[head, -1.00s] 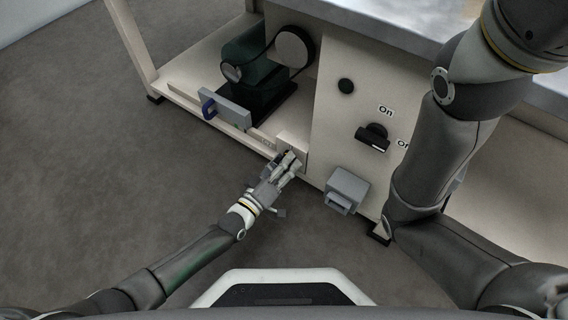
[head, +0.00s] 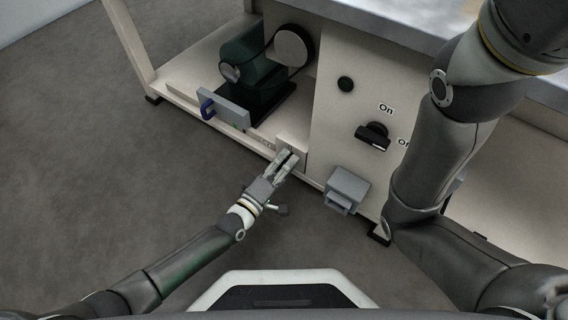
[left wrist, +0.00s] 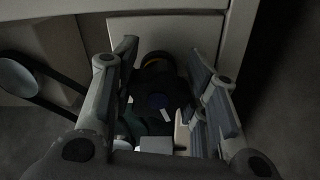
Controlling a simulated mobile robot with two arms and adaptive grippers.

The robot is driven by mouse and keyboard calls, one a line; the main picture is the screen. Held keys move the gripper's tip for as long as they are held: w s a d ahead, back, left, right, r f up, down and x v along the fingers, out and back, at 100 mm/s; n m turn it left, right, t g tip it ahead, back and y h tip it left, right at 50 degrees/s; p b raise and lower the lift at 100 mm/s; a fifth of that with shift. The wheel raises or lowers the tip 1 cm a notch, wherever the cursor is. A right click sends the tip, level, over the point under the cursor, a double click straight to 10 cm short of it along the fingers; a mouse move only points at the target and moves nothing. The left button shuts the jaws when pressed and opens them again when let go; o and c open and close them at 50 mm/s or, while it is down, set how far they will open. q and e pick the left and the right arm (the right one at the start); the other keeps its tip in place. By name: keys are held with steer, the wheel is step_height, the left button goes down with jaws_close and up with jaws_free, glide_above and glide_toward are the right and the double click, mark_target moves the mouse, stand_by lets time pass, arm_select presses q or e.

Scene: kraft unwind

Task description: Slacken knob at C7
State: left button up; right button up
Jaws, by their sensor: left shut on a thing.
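A dark round knob (left wrist: 168,95) with a blue centre and a yellow ring at its base shows in the left wrist view, in front of a pale box face. My left gripper (head: 285,164) reaches to the small cream box (head: 293,145) at the cabinet's lower left edge. In the left wrist view its fingers (left wrist: 165,75) lie on both sides of the knob and are shut on it. In the head view the knob is hidden by the fingers. No C7 label is readable. My right arm leaves the picture at the top right, and its gripper is out of view.
A black rotary switch (head: 373,136) and a dark green button (head: 346,84) are on the cabinet front. A grey box (head: 346,190) juts out low, right of my left gripper. The floor at left is clear.

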arm_select(q)
steer(key=shift+d+r, duration=0.1)
steer(key=shift+d, duration=0.15)
steer(key=o, duration=1.1)
steer(key=shift+a, duration=0.1)
steer(key=shift+s+a, duration=0.15)
steer(key=v, duration=1.1)
steer(key=shift+s+a, duration=0.1)
steer(key=shift+s, duration=0.15)
